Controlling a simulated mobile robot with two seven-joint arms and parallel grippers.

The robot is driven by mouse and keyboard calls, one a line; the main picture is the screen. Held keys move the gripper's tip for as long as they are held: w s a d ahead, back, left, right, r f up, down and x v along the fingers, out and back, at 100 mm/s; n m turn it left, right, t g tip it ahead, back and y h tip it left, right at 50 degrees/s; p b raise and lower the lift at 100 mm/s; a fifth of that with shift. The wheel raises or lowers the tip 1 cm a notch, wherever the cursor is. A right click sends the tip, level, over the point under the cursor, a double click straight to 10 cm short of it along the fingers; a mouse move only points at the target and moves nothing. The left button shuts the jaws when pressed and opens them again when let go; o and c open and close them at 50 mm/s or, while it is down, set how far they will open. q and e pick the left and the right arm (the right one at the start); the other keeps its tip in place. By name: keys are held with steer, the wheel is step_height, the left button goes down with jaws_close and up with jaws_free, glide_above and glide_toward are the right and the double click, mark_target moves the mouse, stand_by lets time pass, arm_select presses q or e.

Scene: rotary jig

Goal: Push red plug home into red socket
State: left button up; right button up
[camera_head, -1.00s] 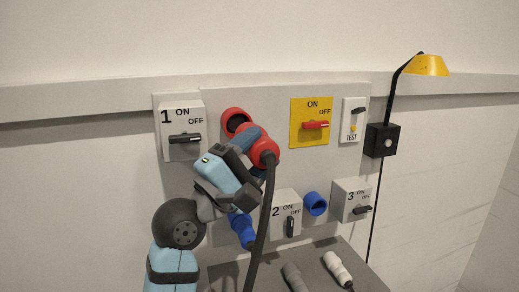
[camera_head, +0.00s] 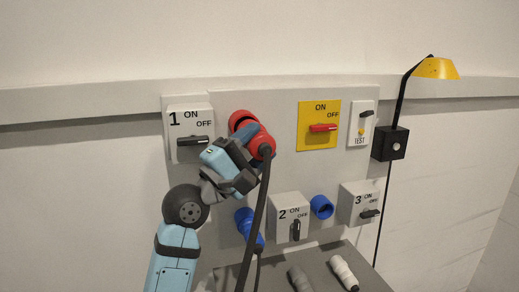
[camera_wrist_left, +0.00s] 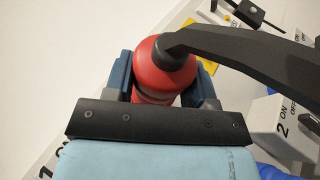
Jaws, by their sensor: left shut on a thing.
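The red plug (camera_head: 262,145) with its thick dark cable (camera_head: 257,215) is in my left gripper (camera_head: 247,136). The fingers are shut around its body, which also shows between them in the left wrist view (camera_wrist_left: 163,69). The red socket (camera_head: 240,119) is on the panel, up and left of the plug's back end. The plug's front end overlaps the socket's lower right in the head view; how deep it sits is hidden by the gripper and the plug itself. My right gripper is in neither view.
Switch box 1 (camera_head: 190,150) is left of the socket and a yellow switch plate (camera_head: 319,137) is right. Below are a blue plug (camera_head: 246,226), switch box 2 (camera_head: 289,228), a blue socket (camera_head: 321,207) and switch box 3 (camera_head: 360,213). Grey (camera_head: 300,279) and white (camera_head: 344,272) plugs lie on the shelf.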

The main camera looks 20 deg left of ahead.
arm_select(q)
steer(key=shift+w+a, duration=0.1)
steer(key=shift+w, duration=0.05)
steer(key=shift+p, duration=0.85)
stand_by(1.6)
steer(key=shift+w+a, duration=0.4)
steer(key=shift+w, duration=0.2)
steer(key=shift+w+a, duration=0.4)
steer(key=shift+w, duration=0.2)
steer(key=shift+s+d, duration=0.1)
steer(key=shift+s, duration=0.1)
stand_by(0.5)
steer(key=shift+s+d, duration=0.1)
steer(key=shift+s+d+p, duration=0.35)
steer(key=shift+s+p, duration=0.05)
steer(key=shift+s, duration=0.15)
steer(key=shift+p, duration=0.75)
stand_by(1.3)
steer(key=shift+w+a, duration=0.35)
steer(key=shift+w, duration=0.15)
stand_by(0.3)
